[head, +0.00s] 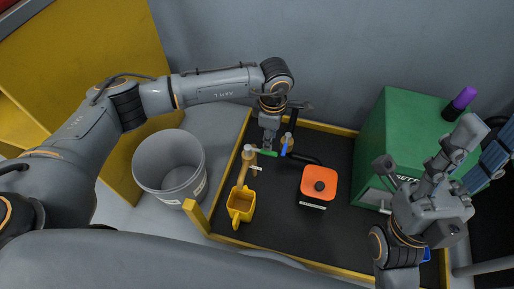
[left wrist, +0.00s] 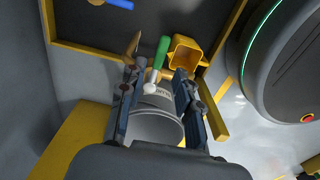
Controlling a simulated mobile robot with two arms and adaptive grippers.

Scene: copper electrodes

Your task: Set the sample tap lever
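The sample tap (head: 249,157) is a brass pipe with a green lever (head: 266,153), at the left of the dark tray. A second tap (head: 288,141) with a blue lever (head: 283,150) stands just to its right. My left gripper (head: 269,142) points down right above the green lever. In the left wrist view the green lever (left wrist: 162,52) and its pale knob lie between the spread fingers; I cannot tell whether they touch. A yellow cup (head: 240,204) is below the tap. My right gripper (head: 491,128) is raised at the right, fingers apart and empty.
A grey bucket (head: 168,170) stands left of the dark tray (head: 280,225), which has a yellow rim. An orange-topped box (head: 318,183) sits mid-tray.

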